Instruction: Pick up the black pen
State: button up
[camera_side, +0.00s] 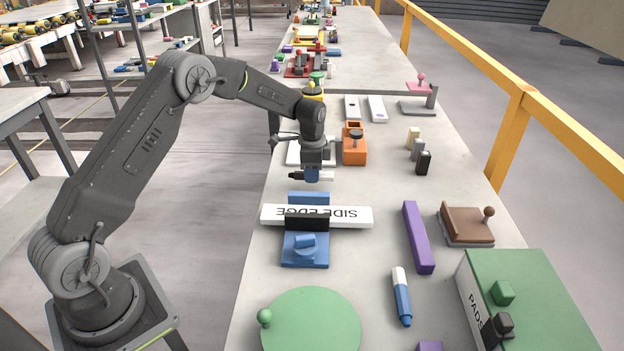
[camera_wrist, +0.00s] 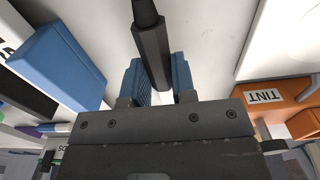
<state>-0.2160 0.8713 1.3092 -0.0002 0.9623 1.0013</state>
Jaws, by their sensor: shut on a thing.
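The black pen (camera_wrist: 152,45) lies between the two blue fingers of my gripper (camera_wrist: 159,78) in the wrist view, its narrower end pointing to the top of the picture. My gripper is shut on it. In the side view the pen's black end (camera_side: 294,176) sticks out to the left of my gripper (camera_side: 312,175), and a white part shows on the right. The pen is roughly level. I cannot tell whether it clears the slab.
A white bar marked SIDE EDGE (camera_side: 345,217) on a blue stand (camera_side: 304,255) is in front. An orange holder (camera_side: 354,150) is close on the right. A purple bar (camera_side: 418,237), a blue marker (camera_side: 402,300) and a green disc (camera_side: 312,325) lie nearer the camera.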

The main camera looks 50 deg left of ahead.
jog(key=s+a+r, duration=0.7)
jog(key=a+r, duration=0.1)
jog(key=a, duration=0.1)
jog(key=w+d+r+t+h, duration=0.1)
jog(key=w+d+t+h, duration=0.25)
jog(key=d, duration=1.15)
jog(key=w+d+r+t+h, duration=0.15)
jog(key=w+d, duration=0.35)
jog(key=d, duration=1)
jog(key=shift+s+a+f, duration=0.1)
jog(key=shift+f, duration=1.4)
jog(key=shift+s+a+f, duration=0.1)
jog(key=shift+f, duration=1.35)
jog(key=shift+f, duration=0.65)
jog(key=shift+w+d, duration=0.85)
jog(key=shift+w, duration=0.05)
